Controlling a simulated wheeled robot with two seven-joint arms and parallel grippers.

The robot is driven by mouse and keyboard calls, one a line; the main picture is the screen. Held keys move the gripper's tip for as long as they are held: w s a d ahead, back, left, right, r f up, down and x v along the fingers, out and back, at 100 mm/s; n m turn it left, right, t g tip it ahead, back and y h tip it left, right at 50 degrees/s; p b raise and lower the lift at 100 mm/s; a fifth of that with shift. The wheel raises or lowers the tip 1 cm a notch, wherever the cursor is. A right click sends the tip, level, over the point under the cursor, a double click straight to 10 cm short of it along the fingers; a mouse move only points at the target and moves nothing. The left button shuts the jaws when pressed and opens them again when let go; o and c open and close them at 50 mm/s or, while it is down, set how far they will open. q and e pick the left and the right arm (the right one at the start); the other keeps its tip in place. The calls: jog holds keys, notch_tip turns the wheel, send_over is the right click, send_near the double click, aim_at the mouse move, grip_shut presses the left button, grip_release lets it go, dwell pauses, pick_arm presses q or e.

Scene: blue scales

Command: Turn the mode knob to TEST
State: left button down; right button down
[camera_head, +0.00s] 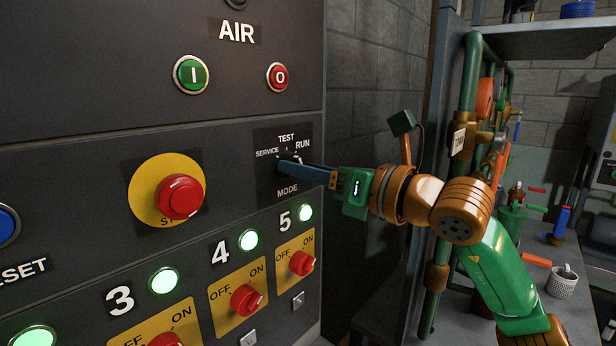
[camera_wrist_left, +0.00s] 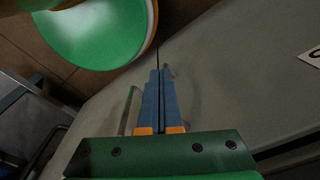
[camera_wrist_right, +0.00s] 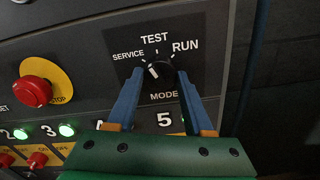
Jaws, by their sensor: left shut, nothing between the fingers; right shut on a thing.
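The black mode knob (camera_wrist_right: 160,77) is on the dark panel, with SERVICE to its upper left, TEST above and RUN to its upper right. Its white pointer mark leans up and left, toward SERVICE. My right gripper (camera_head: 284,166) is shut on the knob, one blue finger on each side of it in the right wrist view. In the head view the fingers hide most of the knob. My left gripper (camera_wrist_left: 161,72) shows only in the left wrist view, with its fingers shut together and empty, over a grey surface.
A red stop button (camera_head: 180,197) on a yellow disc sits left of the knob. Red OFF/ON switches, such as switch 5 (camera_head: 302,263), and lit green lamps lie below. Green pipes (camera_head: 470,75) and a workbench stand right, beyond my right arm.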

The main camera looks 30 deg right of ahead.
jog(key=shift+r+m+b, duration=0.1)
jog(key=shift+m+b, duration=0.35)
jog(key=shift+m, duration=1.85)
jog(key=shift+c, duration=2.2)
grip_release()
jog(key=shift+o, duration=0.7)
jog(key=shift+w+a, duration=0.1)
jog(key=shift+w, duration=0.1)
jog(key=shift+s, duration=0.1)
